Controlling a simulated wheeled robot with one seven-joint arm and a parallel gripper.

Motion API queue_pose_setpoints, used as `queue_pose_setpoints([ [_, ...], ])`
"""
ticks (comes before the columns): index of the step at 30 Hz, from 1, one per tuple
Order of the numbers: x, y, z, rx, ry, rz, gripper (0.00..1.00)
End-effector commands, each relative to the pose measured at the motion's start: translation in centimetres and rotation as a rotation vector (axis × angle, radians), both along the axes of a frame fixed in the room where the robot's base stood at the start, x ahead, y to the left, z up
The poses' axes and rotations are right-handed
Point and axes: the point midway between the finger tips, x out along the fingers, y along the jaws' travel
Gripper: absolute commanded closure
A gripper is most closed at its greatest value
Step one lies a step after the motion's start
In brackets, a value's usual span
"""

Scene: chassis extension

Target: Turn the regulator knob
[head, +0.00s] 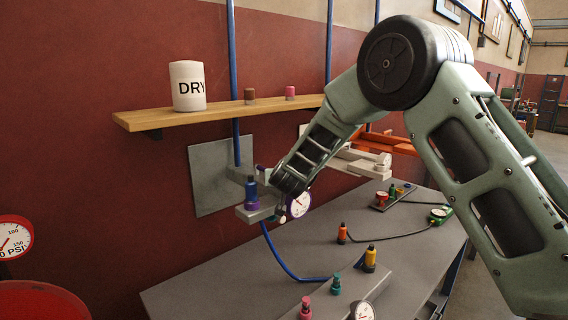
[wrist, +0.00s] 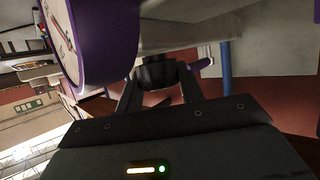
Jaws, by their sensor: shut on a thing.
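The regulator knob (wrist: 153,73) is a dark, ribbed piece under a pale grey regulator body (wrist: 185,36) in the wrist view. My gripper (wrist: 158,77) has its two dark fingers on either side of the knob and is shut on it. A purple-rimmed gauge (wrist: 104,38) sits close to the left of the fingers. In the head view, this gauge (head: 299,204) shows beside the end of my arm, in front of the wall plate. The knob and fingertips are hidden there behind my arm.
Colored fittings and gauges lie on the grey table (head: 215,287) below.

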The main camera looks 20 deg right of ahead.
Motion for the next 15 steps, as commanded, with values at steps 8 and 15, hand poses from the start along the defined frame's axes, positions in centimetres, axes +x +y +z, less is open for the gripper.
queue_pose_setpoints([
  [8,0.03,-0.02,0.13,-0.001,0.0,-0.065,0.86],
  [15,0.04,-0.04,-0.05,0.001,0.0,-0.078,0.86],
])
